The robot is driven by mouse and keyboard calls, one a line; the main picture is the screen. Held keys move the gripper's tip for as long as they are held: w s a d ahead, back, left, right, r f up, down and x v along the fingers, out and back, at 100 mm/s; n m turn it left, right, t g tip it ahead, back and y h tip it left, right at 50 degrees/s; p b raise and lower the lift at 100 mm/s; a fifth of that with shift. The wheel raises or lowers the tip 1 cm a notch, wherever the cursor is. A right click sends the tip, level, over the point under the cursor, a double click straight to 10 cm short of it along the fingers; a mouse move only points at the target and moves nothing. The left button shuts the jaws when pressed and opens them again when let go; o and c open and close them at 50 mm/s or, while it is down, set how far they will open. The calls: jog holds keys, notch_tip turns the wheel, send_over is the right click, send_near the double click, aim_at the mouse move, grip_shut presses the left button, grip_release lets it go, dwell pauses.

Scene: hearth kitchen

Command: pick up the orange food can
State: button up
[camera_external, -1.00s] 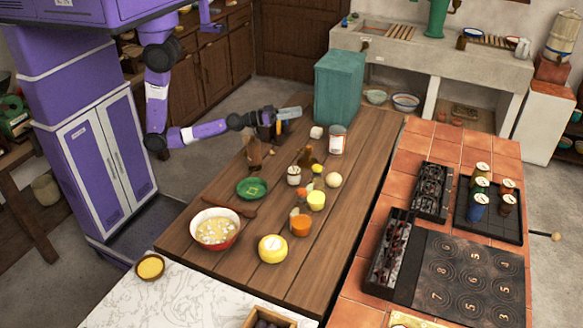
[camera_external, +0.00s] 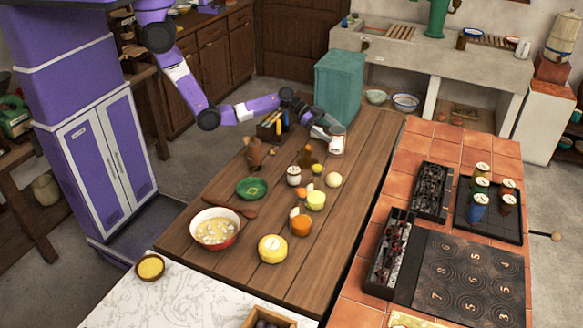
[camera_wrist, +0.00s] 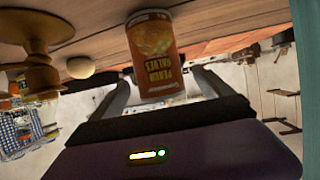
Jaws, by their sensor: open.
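The orange food can (camera_wrist: 155,55) fills the upper middle of the wrist view, with an orange label reading "peach halves". In the external view the can (camera_external: 337,143) stands upright near the far right end of the wooden table, partly covered by my gripper. My gripper (camera_external: 329,128) is at the can's upper left side. In the wrist view its two fingers are spread, one on each side of the can in the picture. Whether they touch the can, or how deep it sits between them, I cannot tell.
A teal box (camera_external: 338,85) stands just behind the can. A brown wooden object (camera_external: 307,158) and a pale egg-like object (camera_external: 333,180) are in front of it. A dark holder with utensils (camera_external: 272,128) stands to the left. The tiled counter (camera_external: 400,160) lies right.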

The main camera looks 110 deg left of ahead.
aim_at(343, 139)
jog(key=shift+p+x, duration=0.6)
jog(key=shift+x, duration=2.4)
jog(key=shift+f, duration=0.1)
grip_shut()
